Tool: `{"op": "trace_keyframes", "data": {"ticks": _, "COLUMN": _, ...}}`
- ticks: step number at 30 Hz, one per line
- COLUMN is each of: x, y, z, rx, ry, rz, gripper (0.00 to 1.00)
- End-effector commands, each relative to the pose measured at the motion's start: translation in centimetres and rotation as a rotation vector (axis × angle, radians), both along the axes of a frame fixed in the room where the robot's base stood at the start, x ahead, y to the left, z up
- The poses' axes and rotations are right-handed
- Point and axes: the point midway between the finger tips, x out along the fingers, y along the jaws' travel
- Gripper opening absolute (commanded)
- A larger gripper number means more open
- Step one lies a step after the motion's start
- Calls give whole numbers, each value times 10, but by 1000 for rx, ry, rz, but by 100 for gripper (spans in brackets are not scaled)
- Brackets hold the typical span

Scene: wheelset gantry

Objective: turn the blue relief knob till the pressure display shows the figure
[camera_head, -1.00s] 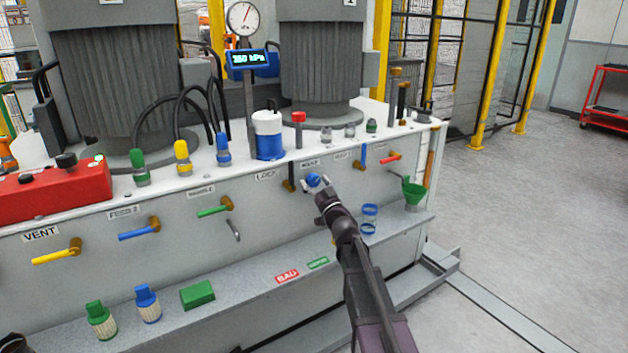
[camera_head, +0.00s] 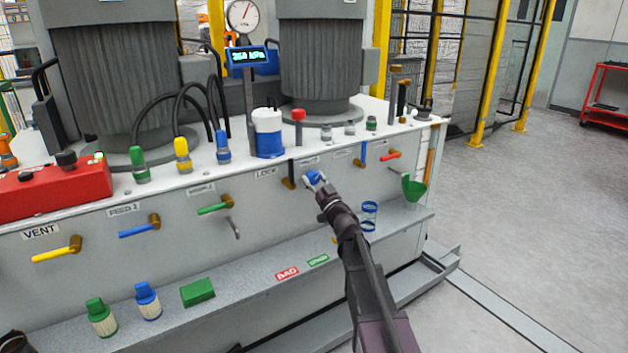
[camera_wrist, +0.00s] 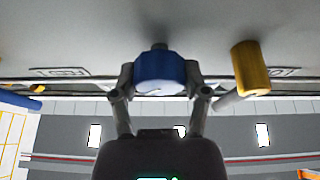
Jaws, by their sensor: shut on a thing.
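The blue relief knob (camera_head: 313,178) sticks out from the grey front panel, right of the black lever under the LOCK label. My gripper (camera_head: 316,184) is shut on the knob. In the wrist view the blue knob (camera_wrist: 160,74) sits between the two fingers of my gripper (camera_wrist: 160,88), one on each side, with a pale face and a dark mark on it. The pressure display (camera_head: 248,57) is a blue box on a post with lit cyan digits, which look like 350 or 360 kPa. A round dial gauge (camera_head: 243,16) stands above it.
A black lever (camera_head: 289,174) is close left of my gripper, and a blue lever (camera_head: 362,155) and red lever (camera_head: 390,155) are to the right. A green funnel (camera_head: 413,188) and a blue-ringed clear cylinder (camera_head: 369,215) are further right. Open floor lies at the right.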

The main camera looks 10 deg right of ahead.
Motion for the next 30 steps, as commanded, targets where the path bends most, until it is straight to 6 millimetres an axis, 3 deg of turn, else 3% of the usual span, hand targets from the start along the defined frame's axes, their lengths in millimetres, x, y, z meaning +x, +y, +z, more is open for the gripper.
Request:
{"op": "trace_keyframes", "data": {"ticks": 4, "x": 1, "y": 0, "z": 0, "rx": 2, "ry": 1, "rz": 1, "gripper": 11}}
{"op": "trace_keyframes", "data": {"ticks": 5, "x": 2, "y": 0, "z": 0, "rx": 2, "ry": 1, "rz": 1, "gripper": 68}}
{"op": "trace_keyframes", "data": {"ticks": 7, "x": 1, "y": 0, "z": 0, "rx": 2, "ry": 1, "rz": 1, "gripper": 89}}
{"op": "trace_keyframes", "data": {"ticks": 8, "x": 1, "y": 0, "z": 0, "rx": 2, "ry": 1, "rz": 0, "gripper": 93}}
{"op": "trace_keyframes", "data": {"ticks": 30, "x": -5, "y": -2, "z": -3, "rx": 81, "ry": 33, "rz": -1, "gripper": 93}}
